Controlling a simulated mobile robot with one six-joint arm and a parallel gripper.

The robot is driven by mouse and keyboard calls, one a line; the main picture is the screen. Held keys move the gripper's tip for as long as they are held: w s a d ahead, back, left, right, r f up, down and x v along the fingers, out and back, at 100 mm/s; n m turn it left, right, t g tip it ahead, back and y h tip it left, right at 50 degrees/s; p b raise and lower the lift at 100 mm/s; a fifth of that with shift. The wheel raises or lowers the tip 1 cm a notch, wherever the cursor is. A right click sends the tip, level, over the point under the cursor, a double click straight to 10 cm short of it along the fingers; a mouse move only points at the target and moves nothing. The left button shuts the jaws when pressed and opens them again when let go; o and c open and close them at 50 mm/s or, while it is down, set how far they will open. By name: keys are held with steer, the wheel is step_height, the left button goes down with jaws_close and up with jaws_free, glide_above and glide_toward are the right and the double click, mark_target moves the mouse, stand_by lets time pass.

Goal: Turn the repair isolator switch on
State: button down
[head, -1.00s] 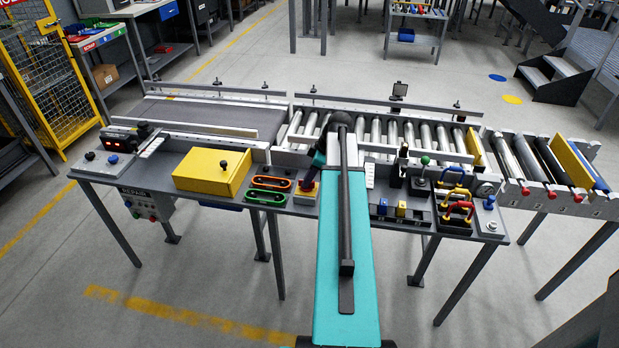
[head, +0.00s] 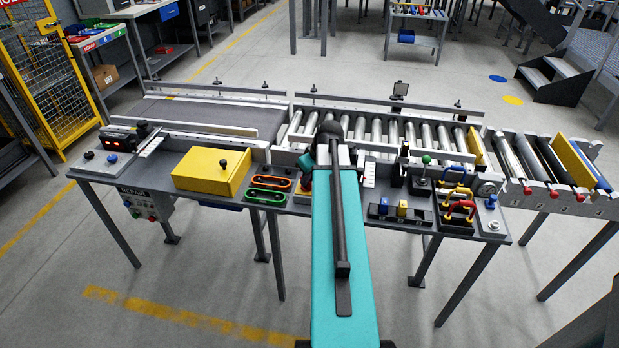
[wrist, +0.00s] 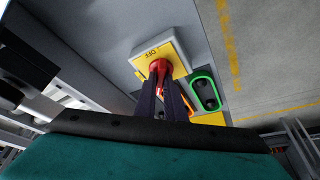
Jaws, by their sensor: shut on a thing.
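The repair isolator switch is a red rotary knob (wrist: 159,67) on a yellow plate (wrist: 173,62) fixed to a grey box. The word OFF reads upside down on the plate in the wrist view. My gripper (wrist: 161,82) has its two dark fingers closed on the knob. How far the knob is turned is hard to tell, since the fingers cover part of it. In the head view, my turquoise arm hides most of the switch and my gripper is hardly visible.
Green (head: 266,196) and orange (head: 270,182) handles lie just left of the switch. A yellow box (head: 211,171) with a black knob stands farther left. Blue and yellow blocks (head: 402,208) and a green-topped lever (head: 425,160) are to the right. Rollers (head: 380,133) run behind.

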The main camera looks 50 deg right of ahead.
mark_target(306, 190)
steer(key=m+h, duration=0.1)
steer(key=m, duration=0.1)
steer(key=m+h, duration=0.1)
steer(key=m, duration=0.2)
steer(key=shift+w+a+r+m+g, duration=0.1)
steer(key=shift+w+a+m+g, duration=0.1)
steer(key=shift+m+g, duration=0.1)
steer(key=shift+w+a+m+g+h+p, duration=0.1)
steer(key=shift+m+g+h+p, duration=0.15)
steer(key=shift+m, duration=0.9)
steer(key=shift+w+m+g+h+p, duration=0.1)
steer(key=shift+m+g+h, duration=0.25)
steer(key=shift+m, duration=0.8)
steer(key=c, duration=1.8)
jaws_free()
steer(key=shift+s, duration=0.15)
steer(key=shift+c, duration=0.2)
steer(key=shift+v, duration=1.35)
steer(key=b+v, duration=0.1)
steer(key=v, duration=1)
steer(key=shift+w+a, duration=0.15)
steer(key=shift+w, duration=0.05)
